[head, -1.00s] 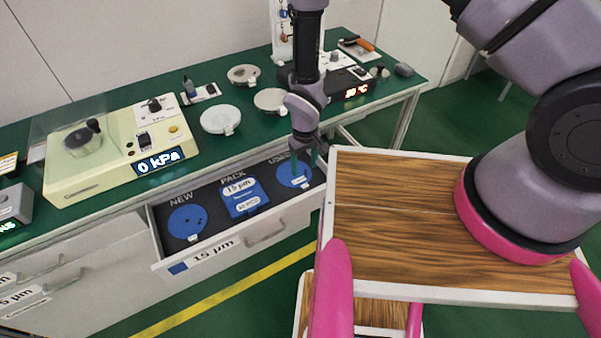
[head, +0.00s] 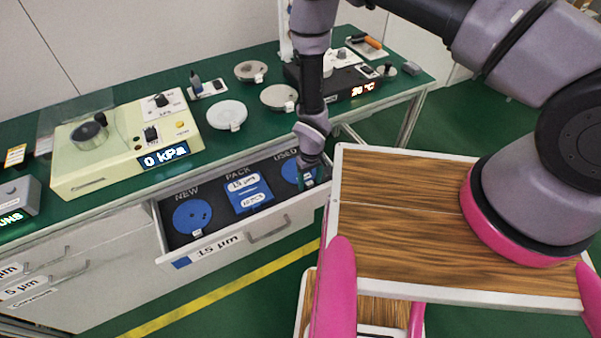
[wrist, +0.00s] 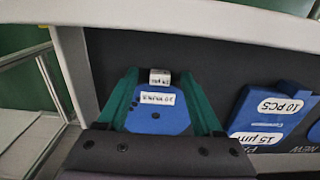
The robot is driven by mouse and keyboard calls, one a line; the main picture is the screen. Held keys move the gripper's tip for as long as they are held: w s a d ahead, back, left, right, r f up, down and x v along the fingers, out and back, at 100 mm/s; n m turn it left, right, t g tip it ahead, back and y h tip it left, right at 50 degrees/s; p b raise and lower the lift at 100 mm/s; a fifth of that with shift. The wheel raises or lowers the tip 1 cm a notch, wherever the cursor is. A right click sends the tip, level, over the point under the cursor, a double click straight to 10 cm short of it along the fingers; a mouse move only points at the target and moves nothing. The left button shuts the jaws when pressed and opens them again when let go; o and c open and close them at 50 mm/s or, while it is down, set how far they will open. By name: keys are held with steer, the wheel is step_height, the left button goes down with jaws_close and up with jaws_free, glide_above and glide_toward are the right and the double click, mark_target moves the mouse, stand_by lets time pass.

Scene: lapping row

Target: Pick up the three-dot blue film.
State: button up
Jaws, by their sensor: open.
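A round blue film (wrist: 172,120) lies in the USED compartment of the open drawer, with a white label, a white tab and a few small dark dots; its dot count is hard to tell. It also shows in the head view (head: 291,170), partly hidden by my gripper. Another round blue film (head: 192,216) with small dark dots lies in the NEW compartment. My gripper (wrist: 159,76) is open, with a green finger on either side of the USED film in the wrist view. In the head view my gripper (head: 308,178) is low over the drawer's right end. Contact is unclear.
A blue 15 µm pack (head: 249,192) lies in the drawer's middle, right of the film in the wrist view (wrist: 270,115). The drawer front (head: 240,240) and side walls border the space. The green bench (head: 215,90) above holds a pressure device (head: 125,150) and discs.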

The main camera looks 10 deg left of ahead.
jaws_close()
steer(key=shift+r, duration=0.2)
